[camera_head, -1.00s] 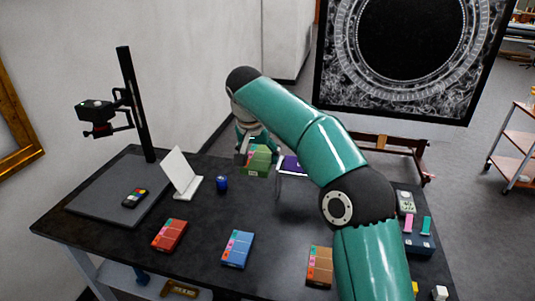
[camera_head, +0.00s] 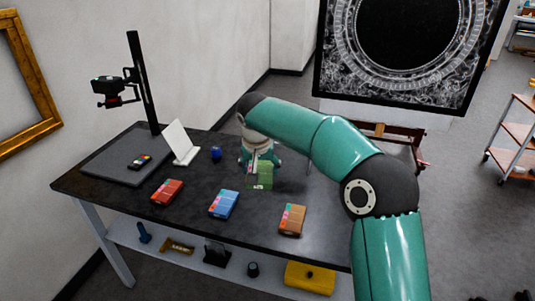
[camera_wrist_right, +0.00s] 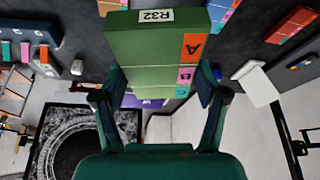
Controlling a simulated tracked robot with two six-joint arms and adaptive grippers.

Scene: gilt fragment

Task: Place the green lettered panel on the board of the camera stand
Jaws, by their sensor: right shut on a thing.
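The green lettered panel (camera_head: 260,178) hangs in my right gripper (camera_head: 256,160) above the back middle of the dark table. In the right wrist view the panel (camera_wrist_right: 150,48) shows an "R32" label and orange and pink patches with letters. The right gripper's fingers (camera_wrist_right: 160,88) are closed on its two sides. The camera stand is at the table's left: a flat grey board (camera_head: 100,166), a black column (camera_head: 143,85) and a camera (camera_head: 110,88) on an arm. A small colour chart (camera_head: 139,161) lies on the board. My left gripper is out of view.
A white tilted card (camera_head: 180,140) and a blue cup-like thing (camera_head: 215,153) stand between the board and the held panel. Red (camera_head: 166,193), blue (camera_head: 223,204) and orange-brown (camera_head: 292,220) panels lie along the front. Bare tabletop separates them.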

